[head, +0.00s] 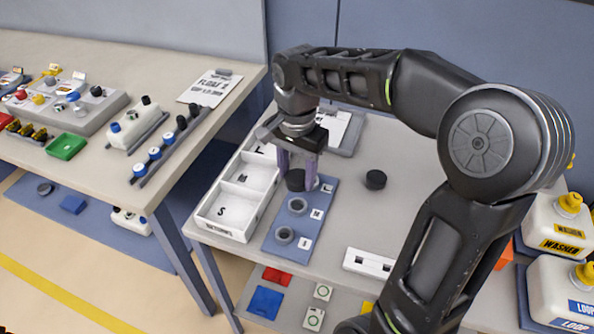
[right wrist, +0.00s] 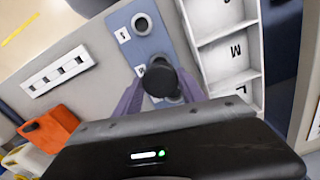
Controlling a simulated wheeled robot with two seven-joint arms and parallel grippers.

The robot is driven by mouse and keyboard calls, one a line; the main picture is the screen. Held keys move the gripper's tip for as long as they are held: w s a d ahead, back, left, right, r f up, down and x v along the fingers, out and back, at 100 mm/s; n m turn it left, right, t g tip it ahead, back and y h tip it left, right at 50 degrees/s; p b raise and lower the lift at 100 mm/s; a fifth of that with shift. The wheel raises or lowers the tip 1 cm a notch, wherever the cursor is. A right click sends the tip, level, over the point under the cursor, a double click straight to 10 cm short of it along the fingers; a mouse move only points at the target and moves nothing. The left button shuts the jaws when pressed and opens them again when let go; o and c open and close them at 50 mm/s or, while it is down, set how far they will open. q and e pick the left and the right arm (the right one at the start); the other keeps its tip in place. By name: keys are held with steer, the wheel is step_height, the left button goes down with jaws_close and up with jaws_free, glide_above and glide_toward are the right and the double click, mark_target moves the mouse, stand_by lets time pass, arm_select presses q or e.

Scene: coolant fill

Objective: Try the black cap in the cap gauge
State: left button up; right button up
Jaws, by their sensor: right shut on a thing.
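The cap gauge is a blue plate (head: 277,247) with a row of grey rings and small letter labels. The near ring (head: 284,235) and the middle ring (head: 297,205) are empty. My right gripper (head: 297,172) points down at the far end of the plate, its purple fingers shut on a black cap (head: 296,181). In the right wrist view the black cap (right wrist: 160,78) sits between the fingertips, over a grey ring (right wrist: 176,97) that it partly hides. I cannot tell whether it touches that ring. My left gripper is not in view.
A white tray (head: 217,231) with lettered compartments stands left of the gauge. Another black cap (head: 376,179) lies on the table to the right. A white slotted block (head: 368,263) is near the front edge. White jugs with yellow caps (head: 560,222) stand at the far right.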

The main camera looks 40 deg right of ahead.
mark_target(297, 189)
steer(key=shift+f+b, duration=1.75)
steer(key=shift+f, duration=0.8)
steer(key=shift+f+b, duration=0.85)
steer(key=shift+f, duration=0.35)
steer(key=o, duration=1.5)
steer(key=shift+r, duration=0.1)
step_height(297, 189, up, 8)
steer(key=shift+f, duration=0.2)
steer(key=shift+o, duration=0.3)
